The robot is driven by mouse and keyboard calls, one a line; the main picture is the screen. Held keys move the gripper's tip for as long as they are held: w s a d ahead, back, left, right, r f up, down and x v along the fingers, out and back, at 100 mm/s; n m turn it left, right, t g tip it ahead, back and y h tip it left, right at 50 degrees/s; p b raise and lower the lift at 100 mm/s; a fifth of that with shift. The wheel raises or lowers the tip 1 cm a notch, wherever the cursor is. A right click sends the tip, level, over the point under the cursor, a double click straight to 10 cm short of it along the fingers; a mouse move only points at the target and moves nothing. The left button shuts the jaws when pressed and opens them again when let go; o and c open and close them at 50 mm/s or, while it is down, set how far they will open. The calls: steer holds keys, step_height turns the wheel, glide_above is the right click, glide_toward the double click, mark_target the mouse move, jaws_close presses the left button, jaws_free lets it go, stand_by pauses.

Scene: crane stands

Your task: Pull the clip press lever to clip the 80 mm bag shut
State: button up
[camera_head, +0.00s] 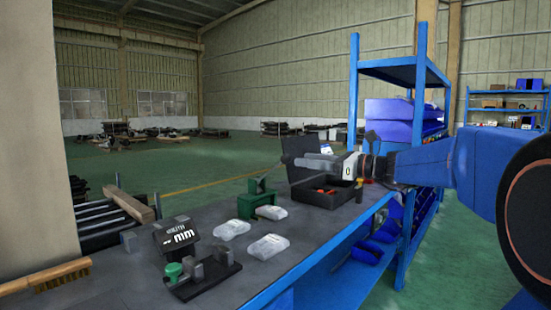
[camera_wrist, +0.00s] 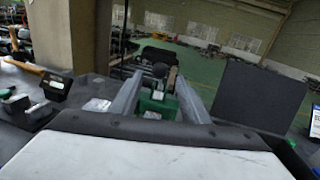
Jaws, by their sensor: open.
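The green clip press (camera_head: 258,205) stands on the bench in the head view, left of the open black case. Its upright lever shows as a green arm above the body. In the wrist view the press (camera_wrist: 157,104) lies ahead between my fingers, and a dark round knob (camera_wrist: 160,70) tops its lever. A whitish bag lies at the press's front. Two more pale bags (camera_head: 231,229) (camera_head: 268,247) lie flat nearer; I cannot read their sizes. My gripper (camera_head: 318,161) is open and empty, above the case and right of the press, apart from the lever in the head view.
The open black case (camera_head: 322,195) holds red items; its raised lid also shows in the wrist view (camera_wrist: 258,95). A black "mm" display (camera_head: 177,238) and a fixture with a green knob (camera_head: 173,270) stand at the near left. A blue shelf (camera_head: 354,110) rises behind the bench's right edge.

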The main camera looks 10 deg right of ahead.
steer(key=x, duration=1.1)
steer(key=shift+w+a, duration=0.25)
steer(key=shift+a, duration=0.05)
jaws_close()
